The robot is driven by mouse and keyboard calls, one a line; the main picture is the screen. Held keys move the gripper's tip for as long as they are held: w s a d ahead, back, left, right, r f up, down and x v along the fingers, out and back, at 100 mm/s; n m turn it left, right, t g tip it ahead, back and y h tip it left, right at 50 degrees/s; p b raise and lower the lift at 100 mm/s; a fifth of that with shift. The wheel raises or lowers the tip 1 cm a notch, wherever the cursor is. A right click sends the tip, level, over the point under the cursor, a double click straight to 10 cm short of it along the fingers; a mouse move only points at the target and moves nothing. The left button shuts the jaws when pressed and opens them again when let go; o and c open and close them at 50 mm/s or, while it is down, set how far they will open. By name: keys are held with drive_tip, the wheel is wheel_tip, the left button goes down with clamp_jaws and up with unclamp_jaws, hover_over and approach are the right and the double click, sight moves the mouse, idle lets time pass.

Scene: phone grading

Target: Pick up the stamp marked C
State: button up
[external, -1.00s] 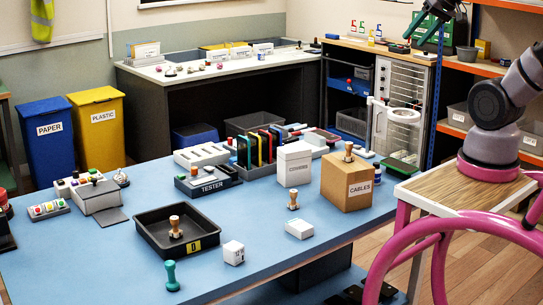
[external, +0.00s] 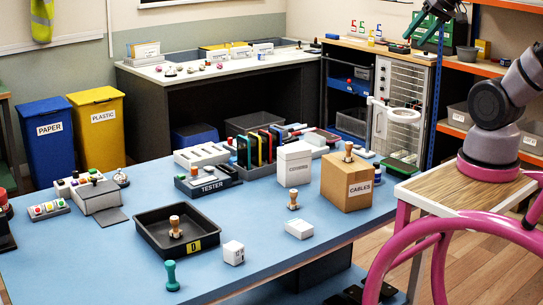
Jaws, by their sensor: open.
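Several stamps show in the external view, and I cannot read a letter on any of them. One wooden-handled stamp (external: 175,228) stands in a black tray. Another wooden stamp (external: 294,201) stands on the blue table by a small white box. A third wooden stamp (external: 348,153) stands on top of the cardboard box marked CABLES (external: 347,183). A teal stamp-like piece (external: 171,276) stands at the table's front edge. My gripper (external: 428,36), with teal fingers, is high at the top right, open, apart from all the stamps. It is partly cut off by the frame.
The black tray (external: 147,238) has a yellow label. Small white boxes (external: 233,253) (external: 299,229) lie near the front edge. A tall white box (external: 294,166), the TESTER unit (external: 207,184) and a rack of coloured phones (external: 262,150) crowd the back.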

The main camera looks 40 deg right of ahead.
drive_tip(key=shift+o, duration=0.6)
